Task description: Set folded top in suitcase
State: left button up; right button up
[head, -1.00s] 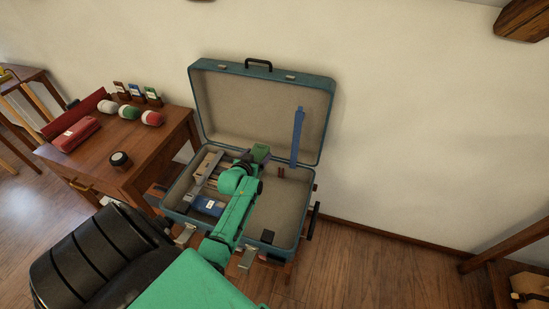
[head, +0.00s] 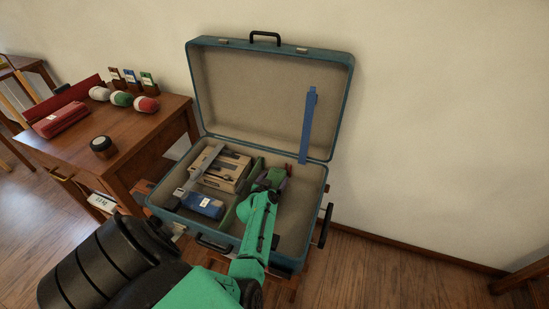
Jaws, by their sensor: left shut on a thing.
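The open blue-green suitcase (head: 342,105) stands on a wooden support, its lid leaning back near the wall. My left gripper (head: 274,178) is low inside its right-hand part. It is shut on a small green thing (head: 279,172), apparently the folded top, mostly hidden by the gripper. I cannot tell whether it touches the suitcase floor. A green divider (head: 257,166) runs beside my gripper on the left. The left part holds a beige slatted box (head: 230,176) and a blue bundle (head: 206,206) with a white label. My right gripper is not in view.
A blue strap (head: 308,125) hangs along the lid's right side. A wooden table (head: 150,135) at the left bears a red case (head: 60,119), several yarn-like rolls and a round dark tin (head: 103,146).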

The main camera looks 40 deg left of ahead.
pick_arm(q)
notch_tip(320, 180, down, 2)
jog(key=shift+f+b, duration=0.2)
jog(key=shift+b, duration=0.15)
jog(key=shift+w+r+p, duration=0.1)
jog(key=shift+r+p, duration=0.1)
jog(key=shift+p, duration=0.1)
jog(key=shift+f, duration=0.15)
jog(key=o, duration=1.2)
jog(key=shift+r, duration=0.35)
jog(key=p+v, duration=0.5)
jog(key=v, duration=0.2)
jog(key=shift+s+r, duration=0.1)
jog(key=shift+s, duration=0.15)
jog(key=shift+d, duration=0.1)
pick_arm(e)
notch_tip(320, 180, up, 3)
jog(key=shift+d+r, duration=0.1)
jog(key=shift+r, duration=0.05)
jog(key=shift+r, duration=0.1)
